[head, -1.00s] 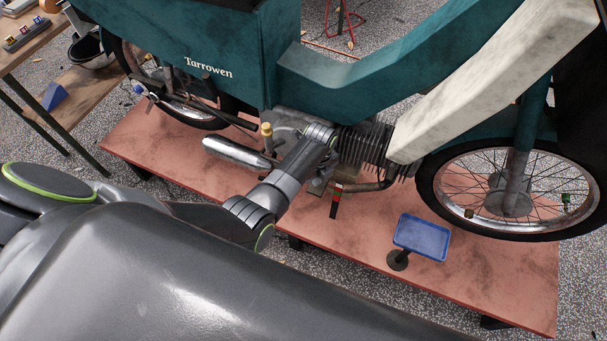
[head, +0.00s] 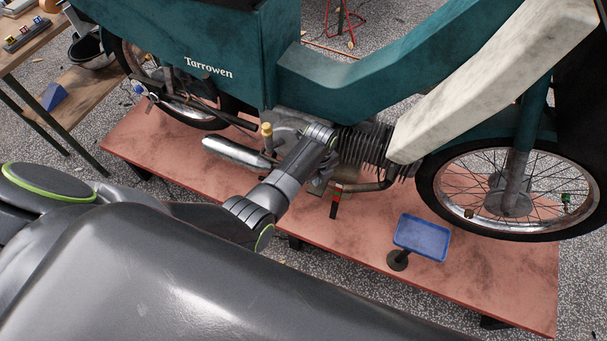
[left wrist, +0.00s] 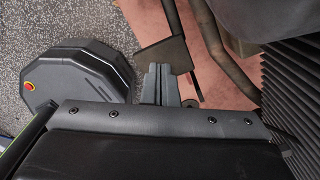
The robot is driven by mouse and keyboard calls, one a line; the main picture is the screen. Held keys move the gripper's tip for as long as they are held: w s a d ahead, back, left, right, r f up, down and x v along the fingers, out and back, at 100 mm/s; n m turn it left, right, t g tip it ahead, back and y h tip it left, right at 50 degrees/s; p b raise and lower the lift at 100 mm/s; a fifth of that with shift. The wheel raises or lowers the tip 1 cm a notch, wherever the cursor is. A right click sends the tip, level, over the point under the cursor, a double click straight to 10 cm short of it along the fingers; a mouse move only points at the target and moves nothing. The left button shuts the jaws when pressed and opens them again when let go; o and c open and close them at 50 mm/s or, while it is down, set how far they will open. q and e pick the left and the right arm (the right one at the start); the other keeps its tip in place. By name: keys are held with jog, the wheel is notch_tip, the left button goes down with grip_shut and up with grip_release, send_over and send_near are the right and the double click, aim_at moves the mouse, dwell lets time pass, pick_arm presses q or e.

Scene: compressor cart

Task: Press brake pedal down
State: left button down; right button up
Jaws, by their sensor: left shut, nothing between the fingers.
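A flat grey-brown pedal plate (left wrist: 164,55) on a dark rod shows in the left wrist view, low beside the engine. I take it to be the brake pedal. My left gripper (left wrist: 161,72) is shut and empty, its fingertips right at the plate's near edge. I cannot tell for certain whether they touch it. In the head view my left arm reaches in to the engine of the green motorcycle (head: 225,45) and hides most of the gripper and pedal area. My right gripper is not in view.
The motorcycle stands on a red platform (head: 290,245). A blue tray (head: 422,237) on a round dark foot stands at its front edge. A small red-and-black upright part (head: 336,201) is close right of my arm. A silver exhaust (head: 235,152) lies to the left. A workbench stands far left.

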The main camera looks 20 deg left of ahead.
aim_at(316, 189)
pick_arm(q)
jog(key=shift+f, duration=0.1)
dwell(0.3)
jog(key=shift+f+b, duration=2.1)
jog(key=shift+f, duration=0.8)
notch_tip(316, 189, down, 2)
jog(key=shift+s+f+b, duration=0.1)
jog(key=shift+b, duration=0.7)
